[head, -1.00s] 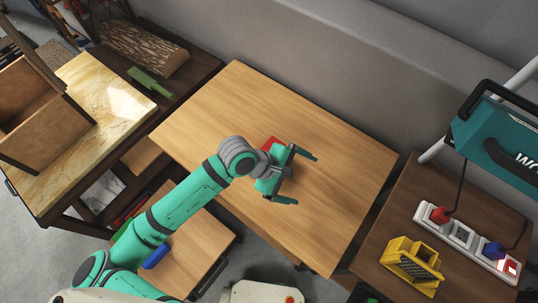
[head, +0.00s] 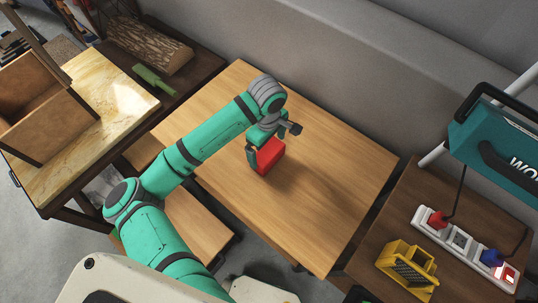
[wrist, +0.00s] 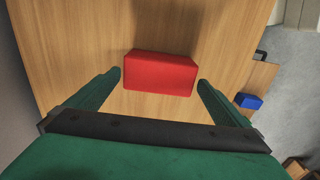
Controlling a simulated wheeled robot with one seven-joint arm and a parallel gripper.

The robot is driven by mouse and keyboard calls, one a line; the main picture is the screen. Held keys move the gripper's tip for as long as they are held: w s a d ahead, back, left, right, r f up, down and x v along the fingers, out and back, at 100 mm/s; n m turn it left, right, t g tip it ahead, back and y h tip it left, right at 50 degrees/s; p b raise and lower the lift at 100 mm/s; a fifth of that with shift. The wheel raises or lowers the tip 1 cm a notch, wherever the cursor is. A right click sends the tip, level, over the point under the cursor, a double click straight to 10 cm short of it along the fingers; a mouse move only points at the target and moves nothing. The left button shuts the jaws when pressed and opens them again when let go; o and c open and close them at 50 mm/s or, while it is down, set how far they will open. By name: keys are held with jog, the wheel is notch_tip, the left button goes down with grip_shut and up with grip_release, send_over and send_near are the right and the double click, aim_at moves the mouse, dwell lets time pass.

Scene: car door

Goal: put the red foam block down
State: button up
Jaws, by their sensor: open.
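The red foam block (head: 269,155) stands on the wooden table top, near its middle, partly covered by my gripper in the head view. My gripper (head: 272,144) is close over it, with a green finger along its left side. In the wrist view the whole red block (wrist: 160,73) shows, with wood around it. My open gripper (wrist: 159,79) has one finger on each side of the block, with a gap to it on both sides. The block's underside is hidden.
The wooden table (head: 330,190) is clear around the block. At right, a side table holds a yellow box-like object (head: 408,268) and a white power strip (head: 465,245). At left are a marble-topped table (head: 95,120) and a log (head: 150,45). A blue block (wrist: 249,101) lies lower down.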

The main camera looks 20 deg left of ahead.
aim_at(268, 151)
jog(key=shift+f, duration=2.9)
jog(key=shift+c, duration=0.6)
jog(key=c, duration=0.7)
jog(key=shift+r, duration=0.1)
